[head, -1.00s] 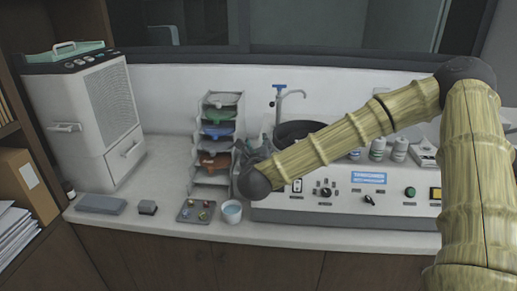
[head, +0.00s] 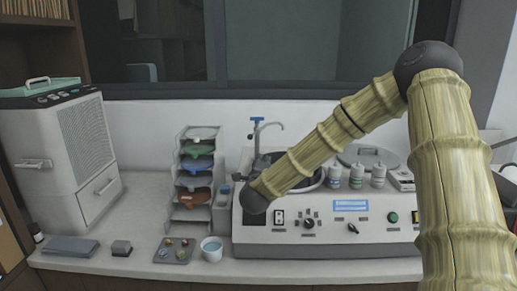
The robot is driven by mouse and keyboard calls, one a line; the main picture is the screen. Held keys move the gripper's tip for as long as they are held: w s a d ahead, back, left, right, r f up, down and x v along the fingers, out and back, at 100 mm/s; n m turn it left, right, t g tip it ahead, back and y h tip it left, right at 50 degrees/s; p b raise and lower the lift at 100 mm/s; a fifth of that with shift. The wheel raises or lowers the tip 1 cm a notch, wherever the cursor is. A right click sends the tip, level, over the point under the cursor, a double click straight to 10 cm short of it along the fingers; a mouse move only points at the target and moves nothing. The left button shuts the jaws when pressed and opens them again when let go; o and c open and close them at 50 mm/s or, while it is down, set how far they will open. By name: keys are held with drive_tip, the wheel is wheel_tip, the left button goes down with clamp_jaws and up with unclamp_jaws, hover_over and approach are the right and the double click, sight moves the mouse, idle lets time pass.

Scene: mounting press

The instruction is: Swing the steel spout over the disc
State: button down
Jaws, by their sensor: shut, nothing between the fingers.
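The steel spout (head: 268,126) is a thin curved pipe with a blue handle on top, at the back of the grey machine. Its outlet points right. The disc lies in the dark round bowl (head: 313,183); my forearm crosses in front, so I cannot make out the disc clearly. My gripper (head: 261,163) shows only in part, as dark grey shapes beyond the arm's round end joint, close to the spout's lower post. It is shut with nothing held. Whether it touches the post cannot be told.
The machine's front panel (head: 350,232) has knobs and buttons. Several bottles (head: 356,177) and a round lid (head: 368,157) stand right of the bowl. A tiered rack (head: 197,175), a cup (head: 211,248) and a small tray (head: 174,251) are at left. My arm fills the right side.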

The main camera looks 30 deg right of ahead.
drive_tip(key=w+a+r+p+x, duration=0.1)
drive_tip(key=p+x, duration=0.5)
drive_tip(key=x, duration=0.6)
drive_tip(key=shift+w+a+r+n, duration=0.3)
drive_tip(key=shift+a+n, duration=0.1)
drive_tip(key=shift+a, duration=0.05)
drive_tip(key=shift+a, duration=0.1)
drive_tip(key=shift+w+a, duration=0.1)
drive_tip(key=shift+a, duration=0.05)
drive_tip(key=shift+w+a+f+m+g+h+b, duration=0.15)
drive_tip(key=shift+m+g+h+b, duration=0.15)
drive_tip(key=shift+h+b, duration=0.3)
